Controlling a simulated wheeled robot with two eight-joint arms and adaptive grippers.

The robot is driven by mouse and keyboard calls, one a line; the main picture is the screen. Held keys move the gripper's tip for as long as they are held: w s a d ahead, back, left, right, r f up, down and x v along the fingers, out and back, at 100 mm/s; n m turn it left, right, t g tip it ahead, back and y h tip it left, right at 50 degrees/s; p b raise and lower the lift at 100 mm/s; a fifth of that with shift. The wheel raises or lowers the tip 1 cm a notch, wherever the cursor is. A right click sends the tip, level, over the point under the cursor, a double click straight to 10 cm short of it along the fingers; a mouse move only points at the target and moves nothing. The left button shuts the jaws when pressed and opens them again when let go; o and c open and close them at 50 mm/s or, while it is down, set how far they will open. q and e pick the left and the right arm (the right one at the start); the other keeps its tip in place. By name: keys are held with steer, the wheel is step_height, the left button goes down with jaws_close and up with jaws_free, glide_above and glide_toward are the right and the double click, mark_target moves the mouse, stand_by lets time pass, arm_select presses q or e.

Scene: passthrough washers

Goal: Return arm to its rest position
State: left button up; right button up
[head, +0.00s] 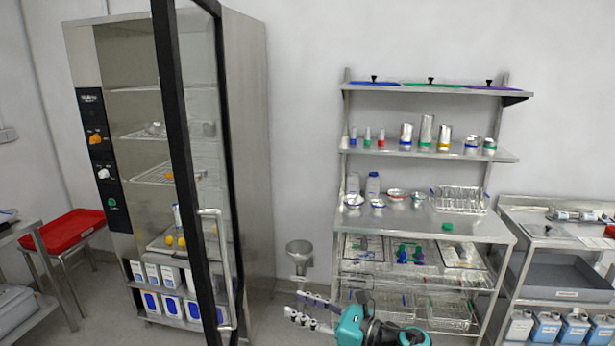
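The rest of the arm is cut off by the bottom edge. My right gripper is out of view.
A tall steel cabinet (255,150) stands at left, its black-framed glass door (172,100) swung open toward me. The shelf rack (500,232) holds bottles, bowls and baskets. A red tray (68,232) is far left; a side table (510,212) is at right.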

arm_select(q)
steer(key=s+a+f+n+g+h, duration=0.1)
steer(key=s+a+f+n+h, duration=0.2)
steer(key=a, duration=0.5)
steer(key=s+a+f+n+g+h, duration=0.1)
steer(key=s+a+n+g+h, duration=0.2)
steer(key=a, duration=0.5)
steer(key=s+f+n+t+h, duration=0.1)
steer(key=s+f+n+h, duration=0.3)
steer(key=s+n, duration=0.3)
steer(key=s+f+n+t+h+b, duration=0.1)
steer(key=s+f+n+h, duration=0.4)
steer(key=s+n, duration=0.3)
steer(key=a+n, duration=0.1)
steer(key=n, duration=0.1)
steer(key=shift+n+t+h, duration=0.3)
steer(key=shift+t+h, duration=0.1)
